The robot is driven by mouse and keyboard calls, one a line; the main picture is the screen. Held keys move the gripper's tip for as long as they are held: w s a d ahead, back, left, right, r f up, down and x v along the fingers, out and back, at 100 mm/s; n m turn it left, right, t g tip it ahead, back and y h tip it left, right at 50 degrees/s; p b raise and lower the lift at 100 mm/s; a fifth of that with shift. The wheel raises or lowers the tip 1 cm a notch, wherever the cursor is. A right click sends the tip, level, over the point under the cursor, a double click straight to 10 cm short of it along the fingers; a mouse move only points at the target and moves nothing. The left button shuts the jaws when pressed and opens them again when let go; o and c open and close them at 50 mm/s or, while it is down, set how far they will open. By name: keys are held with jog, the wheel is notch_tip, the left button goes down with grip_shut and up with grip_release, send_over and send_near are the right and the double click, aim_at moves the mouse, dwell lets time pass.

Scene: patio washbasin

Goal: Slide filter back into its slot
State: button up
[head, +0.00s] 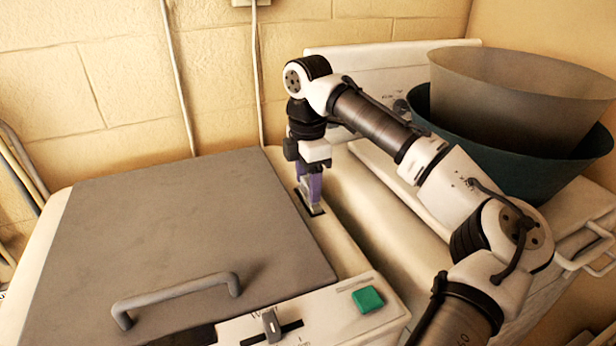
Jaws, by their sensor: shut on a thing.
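The slot (299,203) is a dark, narrow rectangular opening in the cream machine top, right of the grey lid. My gripper (311,196) points down over the slot, with purple fingers. It is shut on a small grey piece, the filter (314,209), whose lower end is at the slot opening. The filter looks roughly upright. The fingers hide much of it, and I cannot tell how deep its lower end sits in the slot.
The grey lid (180,220) with a raised handle (175,295) is on the left. A front panel carries a slider (271,325) and green button (367,299). Nested beige (520,90) and teal (570,170) tubs stand right. A block wall (130,90) is behind.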

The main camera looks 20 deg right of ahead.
jog(key=o, duration=1.3)
